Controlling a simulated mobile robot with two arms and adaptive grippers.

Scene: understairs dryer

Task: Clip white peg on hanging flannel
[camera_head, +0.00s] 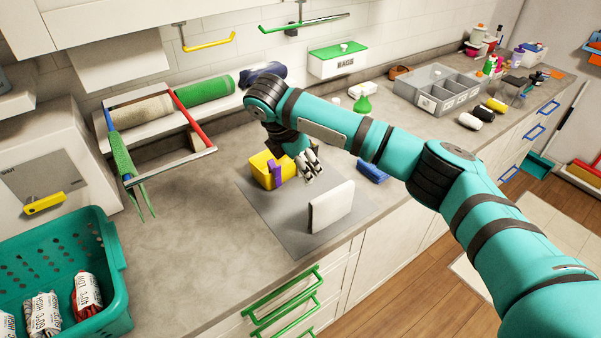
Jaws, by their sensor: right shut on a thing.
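My right gripper (310,170) reaches down from above to just right of a yellow tub (261,168) on the counter. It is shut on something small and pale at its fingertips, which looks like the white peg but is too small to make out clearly. A purple piece (276,173) shows at the tub's front. A green cloth (122,156), which looks like the hanging flannel, hangs over the blue rail of the rack at the left, its pointed ends low. It is well to the left of my right gripper. My left gripper is not in view.
A white upright panel (331,207) stands on a grey mat (272,214) in front of the gripper. The rack (172,160) holds rolled towels and has a red rail. A teal basket (115,262) stands front left. Bare counter lies between basket and mat.

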